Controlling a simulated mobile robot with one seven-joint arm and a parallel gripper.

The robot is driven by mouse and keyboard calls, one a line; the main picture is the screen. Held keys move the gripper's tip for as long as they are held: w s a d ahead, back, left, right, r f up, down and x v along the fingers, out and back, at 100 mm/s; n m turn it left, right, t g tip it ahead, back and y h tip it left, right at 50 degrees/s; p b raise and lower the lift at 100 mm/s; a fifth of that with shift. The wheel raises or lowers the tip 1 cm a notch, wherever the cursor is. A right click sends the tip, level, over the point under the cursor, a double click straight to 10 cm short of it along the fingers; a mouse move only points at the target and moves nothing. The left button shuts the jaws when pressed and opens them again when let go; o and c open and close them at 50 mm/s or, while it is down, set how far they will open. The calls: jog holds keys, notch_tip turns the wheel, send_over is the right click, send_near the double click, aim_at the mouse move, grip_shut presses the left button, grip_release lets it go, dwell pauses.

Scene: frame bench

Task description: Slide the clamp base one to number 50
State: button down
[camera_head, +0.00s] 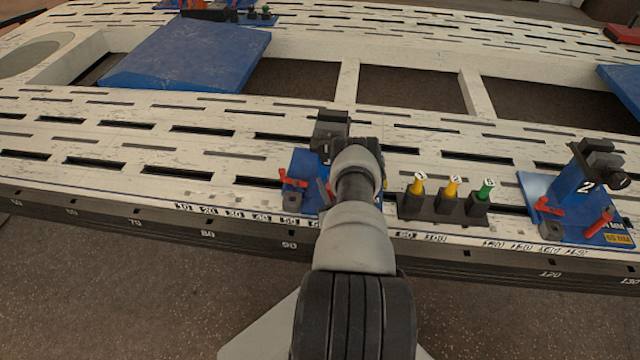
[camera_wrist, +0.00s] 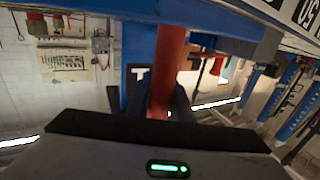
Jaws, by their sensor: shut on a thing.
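Clamp base one (camera_head: 303,166) is a blue base with a dark clamp head and red levers, sitting on the slotted white frame bench. My arm covers much of it in the head view. The printed number 50 (camera_head: 289,222) shows on the bench's front edge, just below the left part of the base. My gripper's fingers are hidden behind my arm in the head view. In the wrist view my gripper (camera_wrist: 168,103) is shut on a red lever (camera_wrist: 169,62), with blue metal close behind it.
A rack (camera_head: 445,207) with two yellow pegs and one green peg stands right of the base. Clamp base two (camera_head: 567,190) stands farther right. Bare slotted bench (camera_head: 220,155) lies to the left. A blue panel (camera_head: 190,55) is at the back left.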

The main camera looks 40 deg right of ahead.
jog(key=shift+w, duration=0.1)
jog(key=c, duration=1.6)
grip_release()
jog(key=shift+o, duration=0.2)
jog(key=shift+a+f, duration=0.1)
jog(key=shift+a, duration=0.05)
